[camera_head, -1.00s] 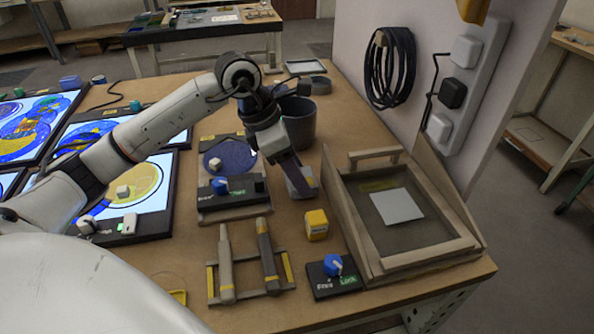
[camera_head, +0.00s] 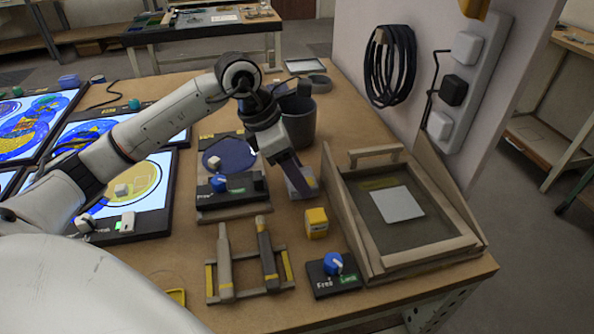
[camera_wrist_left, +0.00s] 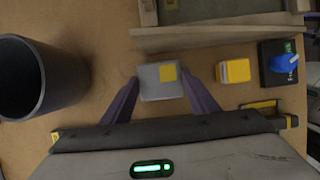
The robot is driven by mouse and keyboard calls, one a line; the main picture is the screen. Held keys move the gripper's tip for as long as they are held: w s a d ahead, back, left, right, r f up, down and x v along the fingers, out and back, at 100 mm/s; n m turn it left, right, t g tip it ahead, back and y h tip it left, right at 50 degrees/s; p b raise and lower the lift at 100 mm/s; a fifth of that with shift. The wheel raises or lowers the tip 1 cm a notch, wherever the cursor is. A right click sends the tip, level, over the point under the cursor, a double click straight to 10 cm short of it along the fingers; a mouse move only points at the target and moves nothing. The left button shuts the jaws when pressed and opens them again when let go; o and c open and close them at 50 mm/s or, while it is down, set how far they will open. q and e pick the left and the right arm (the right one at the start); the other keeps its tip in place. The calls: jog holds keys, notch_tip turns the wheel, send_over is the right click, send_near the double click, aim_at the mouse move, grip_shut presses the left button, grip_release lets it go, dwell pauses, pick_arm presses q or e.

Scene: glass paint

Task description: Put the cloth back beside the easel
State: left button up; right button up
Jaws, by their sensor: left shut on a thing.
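The cloth looks like a small folded grey pad with a yellow patch. In the head view the cloth (camera_head: 309,181) is at the bench surface, left of the easel, partly hidden by my gripper. My left gripper (camera_head: 293,180) points down and is shut on it. In the left wrist view the cloth (camera_wrist_left: 152,84) sits between the two purple fingers of my left gripper (camera_wrist_left: 161,80). The easel (camera_head: 424,254) is a tilted wooden frame holding a pale square sheet, on the right of the bench. I cannot tell whether the cloth touches the bench. My right gripper is not in view.
A yellow block (camera_head: 317,223) stands just in front of the cloth. A lock box with a blue knob (camera_head: 333,273) is by the easel's front corner. A dark pot (camera_head: 301,122) stands behind my gripper. A tool rack (camera_head: 249,275) and a round-pad station (camera_head: 232,185) lie left.

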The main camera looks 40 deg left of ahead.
pick_arm(q)
jog(key=shift+f, duration=0.2)
jog(key=o, duration=1)
jog(key=v, duration=1)
jog(key=shift+s+r+b, duration=0.1)
jog(key=shift+r+b, duration=0.1)
jog(key=shift+b, duration=0.1)
